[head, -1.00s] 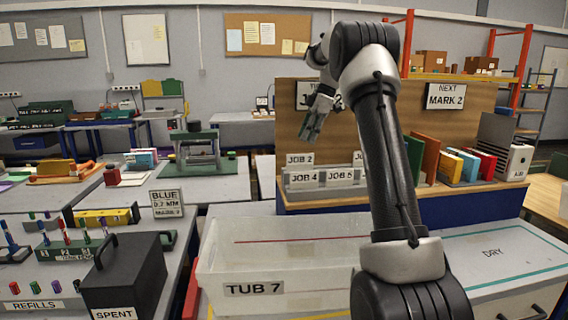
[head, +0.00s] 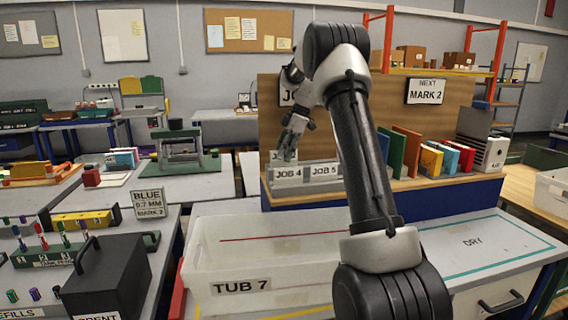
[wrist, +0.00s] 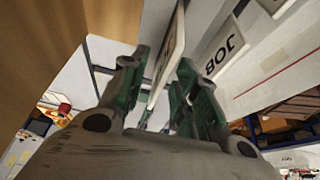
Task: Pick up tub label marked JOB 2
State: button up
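The JOB 2 label (head: 277,157) is a small white plate in the back row of the label rack, largely hidden behind my gripper in the head view. My gripper (head: 287,151) points down at it. In the wrist view the green fingers of my gripper (wrist: 163,95) are apart, with a white plate (wrist: 170,50) seen edge-on between them. A gap shows beside the plate, so it does not look clamped. The plate's lettering cannot be read there.
The JOB 4 (head: 288,173) and JOB 5 (head: 324,171) labels stand in the front row, close to the fingers. A wooden backboard (head: 385,110) rises behind. Coloured folders (head: 407,150) stand to the right. The clear TUB 7 bin (head: 240,287) is in front.

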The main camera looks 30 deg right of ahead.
jog(key=shift+f, duration=0.25)
dwell(0.3)
grip_shut()
